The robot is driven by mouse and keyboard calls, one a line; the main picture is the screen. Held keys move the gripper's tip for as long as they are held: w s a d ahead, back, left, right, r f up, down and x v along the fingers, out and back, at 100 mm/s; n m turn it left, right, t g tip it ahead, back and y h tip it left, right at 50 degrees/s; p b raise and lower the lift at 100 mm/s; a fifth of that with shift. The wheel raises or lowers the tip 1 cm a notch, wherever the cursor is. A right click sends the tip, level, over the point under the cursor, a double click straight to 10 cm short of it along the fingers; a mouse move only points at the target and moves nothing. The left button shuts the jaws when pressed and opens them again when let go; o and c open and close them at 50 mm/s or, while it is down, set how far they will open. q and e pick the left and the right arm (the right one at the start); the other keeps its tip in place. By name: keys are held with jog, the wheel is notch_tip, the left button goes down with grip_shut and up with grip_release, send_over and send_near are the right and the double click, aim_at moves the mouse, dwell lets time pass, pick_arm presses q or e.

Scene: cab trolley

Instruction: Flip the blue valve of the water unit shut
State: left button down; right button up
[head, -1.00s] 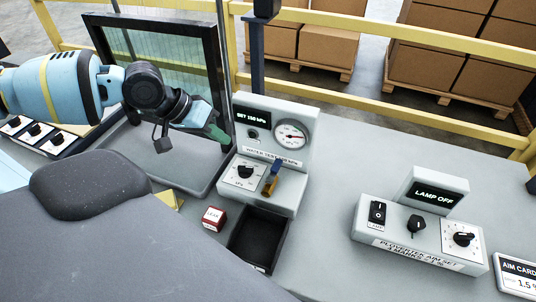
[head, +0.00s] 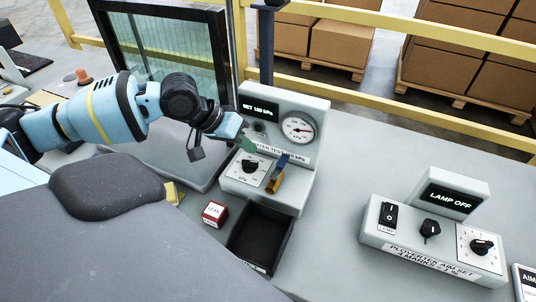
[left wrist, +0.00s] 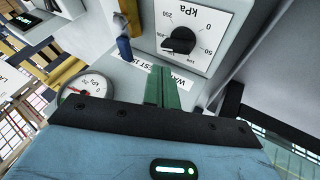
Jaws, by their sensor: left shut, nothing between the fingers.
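The water unit (head: 300,180) is a grey box with a pressure gauge (head: 298,128), a black knob (head: 250,166) and a small display. Its valve has a blue lever (head: 282,160) over a brass body (head: 275,182), right of the knob. The lever points toward the gauge panel. In the left wrist view the blue lever (left wrist: 125,48) and brass body (left wrist: 131,14) show left of the knob. My left gripper (head: 248,144) has green fingers, shut and empty, over the unit above the knob. The fingers (left wrist: 168,84) look apart from the lever. My right gripper is out of view.
A black open tray (head: 260,235) sits before the unit, with a red-and-white block (head: 214,213) beside it. A lamp control box (head: 432,240) stands at right. A black-framed glass panel (head: 170,50) stands behind my left arm. Bench between the boxes is clear.

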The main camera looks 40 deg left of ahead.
aim_at(268, 170)
pick_arm(q)
jog(key=d, duration=0.1)
jog(key=w+d+f, duration=0.1)
jog(key=d, duration=0.1)
jog(key=shift+w+d+f, duration=0.3)
jog(key=shift+w+d, duration=0.1)
jog(key=shift+d, duration=0.45)
jog(key=shift+w+r+p, duration=0.1)
jog(key=shift+w+p, duration=0.05)
jog(key=shift+p, duration=0.45)
jog(key=shift+d, duration=0.1)
